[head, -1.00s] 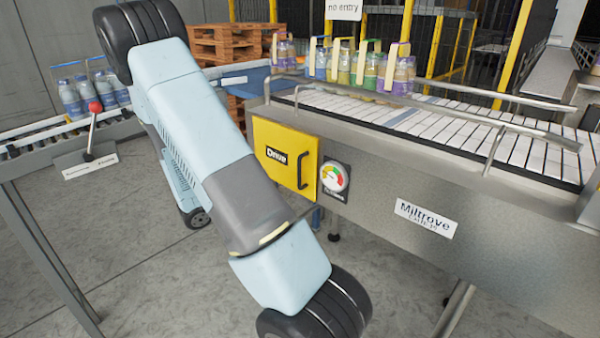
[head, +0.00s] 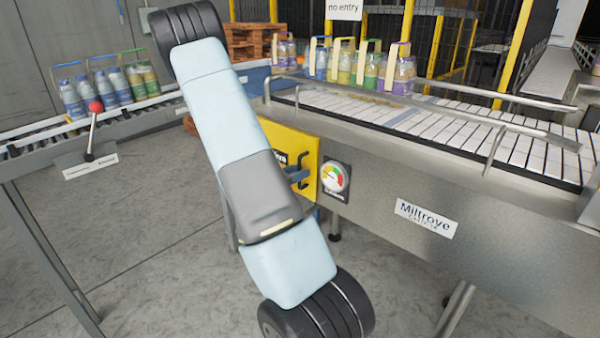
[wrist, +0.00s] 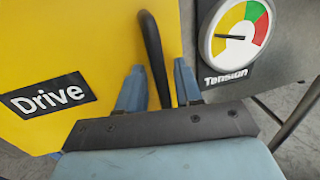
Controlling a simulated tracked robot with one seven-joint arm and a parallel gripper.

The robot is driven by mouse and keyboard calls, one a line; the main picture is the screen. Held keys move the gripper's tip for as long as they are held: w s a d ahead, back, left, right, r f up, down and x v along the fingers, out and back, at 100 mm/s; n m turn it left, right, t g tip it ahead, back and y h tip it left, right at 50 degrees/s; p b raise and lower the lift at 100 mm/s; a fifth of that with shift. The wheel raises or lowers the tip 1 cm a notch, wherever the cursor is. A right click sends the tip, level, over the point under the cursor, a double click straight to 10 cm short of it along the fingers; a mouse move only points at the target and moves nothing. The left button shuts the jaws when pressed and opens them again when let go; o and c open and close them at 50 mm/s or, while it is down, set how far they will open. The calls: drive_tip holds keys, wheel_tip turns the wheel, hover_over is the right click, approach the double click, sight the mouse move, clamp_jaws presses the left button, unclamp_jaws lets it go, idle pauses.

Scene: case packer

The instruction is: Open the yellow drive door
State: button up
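The yellow drive door (head: 304,146) is on the side of the grey conveyor, partly hidden by my arm in the head view. In the wrist view the door (wrist: 90,38) fills the left side, with its black "Drive" label (wrist: 47,96). It looks closed. Its black bar handle (wrist: 155,55) stands upright near the right edge. My gripper (wrist: 160,85) is open, with one blue finger on each side of the handle's lower part. A gap shows between handle and fingers. In the head view, blue finger parts show beside the handle (head: 302,170).
A tension gauge (wrist: 236,33) sits just right of the door; it also shows in the head view (head: 335,178). A lever with a red knob (head: 95,107) stands by the left conveyor (head: 30,135). Bottle packs (head: 345,68) stand on the main conveyor. The floor between the conveyors is open.

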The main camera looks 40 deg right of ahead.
drive_tip(key=shift+d, duration=0.25)
drive_tip(key=shift+c, duration=0.3)
clamp_jaws()
drive_tip(key=shift+d, duration=0.1)
